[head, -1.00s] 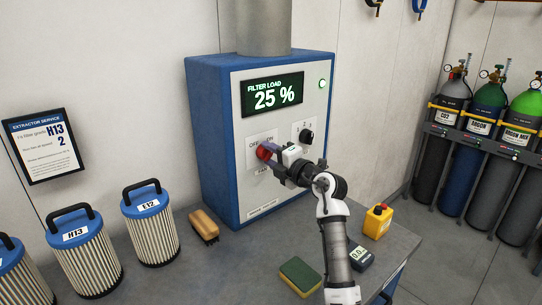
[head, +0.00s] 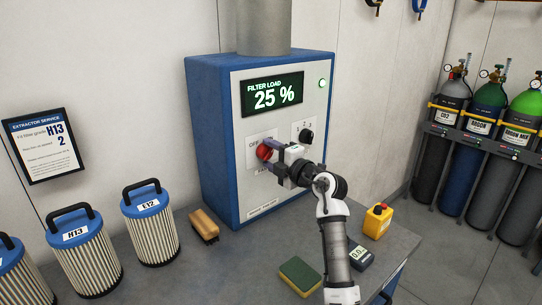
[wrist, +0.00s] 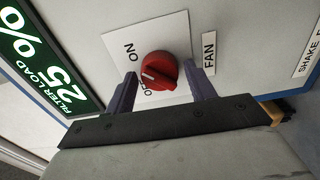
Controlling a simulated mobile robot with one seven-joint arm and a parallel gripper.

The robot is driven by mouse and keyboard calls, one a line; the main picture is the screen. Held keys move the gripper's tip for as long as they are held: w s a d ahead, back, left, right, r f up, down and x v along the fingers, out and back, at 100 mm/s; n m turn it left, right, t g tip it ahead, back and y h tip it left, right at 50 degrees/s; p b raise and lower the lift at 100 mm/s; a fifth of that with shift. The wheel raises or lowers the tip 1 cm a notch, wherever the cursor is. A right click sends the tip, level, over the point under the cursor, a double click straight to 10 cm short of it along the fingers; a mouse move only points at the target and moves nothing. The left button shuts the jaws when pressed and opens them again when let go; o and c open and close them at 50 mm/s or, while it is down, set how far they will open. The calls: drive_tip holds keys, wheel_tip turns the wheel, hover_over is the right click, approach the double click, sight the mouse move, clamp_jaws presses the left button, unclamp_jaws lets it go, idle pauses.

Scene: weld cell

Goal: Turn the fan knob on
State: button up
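The red fan knob (head: 264,152) sits on the front panel of the blue and white extractor (head: 212,140). In the wrist view the knob (wrist: 158,70) has a white mark on its left side and lies between my two purple fingers, with a gap on each side. The words ON and OFF are beside it on a white plate (wrist: 116,38), OFF partly covered by the knob, and a FAN label (wrist: 209,53) is to the right. My gripper (head: 272,157) is open in front of the knob. I cannot tell exactly which word the mark points at.
A black selector knob (head: 306,136) is up and right of the red knob. On the bench are a brush (head: 204,225), a sponge (head: 299,275), a yellow box with a red button (head: 377,221) and a small meter (head: 360,257). Filter cartridges (head: 150,228) stand left.

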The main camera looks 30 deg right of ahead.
drive_tip(key=shift+o, duration=0.6)
drive_tip(key=s+d+b, duration=0.2)
drive_tip(key=s+b, duration=0.3)
drive_tip(key=s, duration=0.8)
drive_tip(key=shift+s, duration=0.35)
